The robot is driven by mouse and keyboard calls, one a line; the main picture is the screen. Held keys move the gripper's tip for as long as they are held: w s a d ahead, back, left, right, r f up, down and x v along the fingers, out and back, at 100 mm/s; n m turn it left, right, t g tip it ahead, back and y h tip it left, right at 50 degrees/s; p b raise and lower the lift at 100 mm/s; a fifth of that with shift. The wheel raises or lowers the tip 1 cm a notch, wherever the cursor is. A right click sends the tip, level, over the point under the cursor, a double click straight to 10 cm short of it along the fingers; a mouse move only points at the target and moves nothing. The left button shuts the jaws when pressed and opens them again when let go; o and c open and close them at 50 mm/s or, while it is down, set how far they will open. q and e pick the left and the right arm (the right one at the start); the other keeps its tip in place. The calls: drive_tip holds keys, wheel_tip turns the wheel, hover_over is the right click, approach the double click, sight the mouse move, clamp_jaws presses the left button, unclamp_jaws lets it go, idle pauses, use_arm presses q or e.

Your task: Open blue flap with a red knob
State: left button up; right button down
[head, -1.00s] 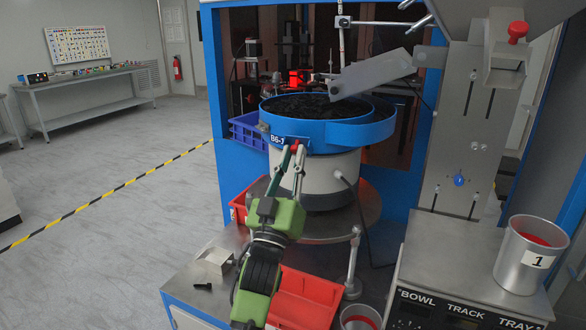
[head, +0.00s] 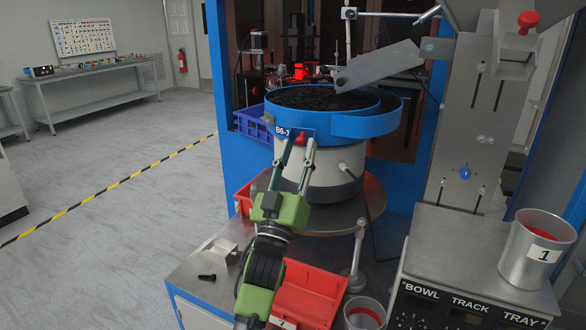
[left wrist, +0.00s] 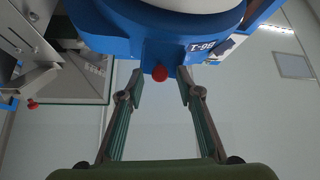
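The blue flap (head: 284,131) is on the front of the round blue bowl, next to the "B6-1" label. Its small red knob (head: 300,138) shows in the head view, partly crowded by my fingertips. In the left wrist view the red knob (left wrist: 160,73) stands out below the blue front panel (left wrist: 172,50). My left gripper (head: 299,139) is open, with one finger to each side of the knob. In the left wrist view there are clear gaps between the knob and both fingers. The flap looks closed against the bowl. My right gripper is not in view.
The blue bowl (head: 365,124) holds dark parts and stands on a round metal plate (head: 345,216). A metal chute (head: 380,66) reaches over it. Red bins (head: 308,293) lie below my left arm. A metal cup (head: 537,250) stands on the control box at right.

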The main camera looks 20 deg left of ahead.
use_arm(q)
drive_tip(key=v, duration=1.1)
drive_tip(key=shift+s+f, duration=0.15)
drive_tip(key=shift+f, duration=0.05)
